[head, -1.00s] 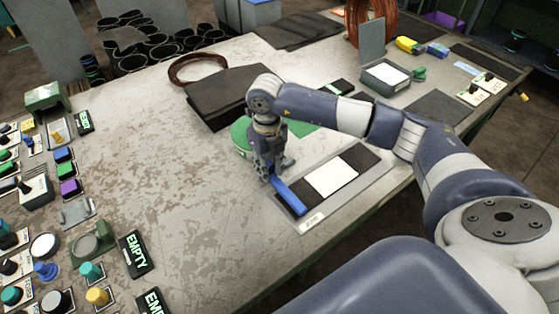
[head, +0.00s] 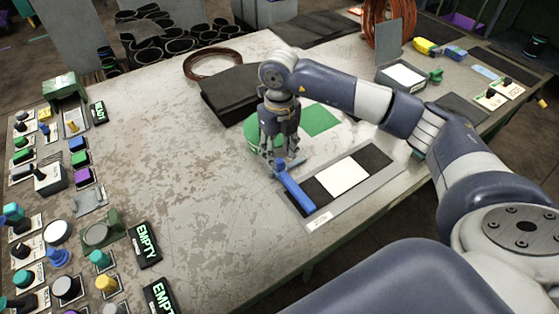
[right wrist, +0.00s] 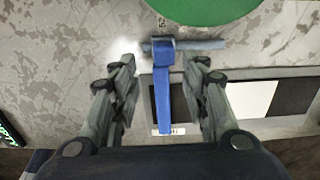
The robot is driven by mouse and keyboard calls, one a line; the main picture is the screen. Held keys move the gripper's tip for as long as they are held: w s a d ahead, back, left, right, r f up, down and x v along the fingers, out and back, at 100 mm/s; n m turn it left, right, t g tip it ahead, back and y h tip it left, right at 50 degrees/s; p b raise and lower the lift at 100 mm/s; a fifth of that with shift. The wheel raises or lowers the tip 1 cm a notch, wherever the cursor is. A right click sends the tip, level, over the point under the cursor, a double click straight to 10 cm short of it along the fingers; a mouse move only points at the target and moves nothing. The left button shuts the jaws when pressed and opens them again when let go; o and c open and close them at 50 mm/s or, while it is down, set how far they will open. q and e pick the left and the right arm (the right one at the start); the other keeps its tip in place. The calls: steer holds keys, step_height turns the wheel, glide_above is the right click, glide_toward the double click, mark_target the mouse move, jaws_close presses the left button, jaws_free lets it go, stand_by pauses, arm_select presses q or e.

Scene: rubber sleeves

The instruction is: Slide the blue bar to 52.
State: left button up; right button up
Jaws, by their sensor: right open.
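The blue bar (head: 297,190) lies across the left end of a grey board (head: 376,183) with black and white panels. In the right wrist view the bar (right wrist: 162,97) runs from a blue block on a thin grey-blue rail (right wrist: 200,45) towards a small white label (right wrist: 168,131). My right gripper (head: 283,168) is open over the bar's far end. In the right wrist view its fingers (right wrist: 165,75) stand either side of the bar, with gaps on both sides. A small printed number stands beyond the block, too small to read surely. My left gripper is not in view.
A green disc (head: 321,119) lies just beyond the rail, beside a dark pad (head: 228,100). Knobs and switches crowd the table's left side, with EMPTY signs (head: 145,245). The table (head: 200,190) between them and the board is clear.

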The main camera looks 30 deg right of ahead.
step_height(320, 180, up, 7)
steer(key=shift+f, duration=0.2)
stand_by(0.6)
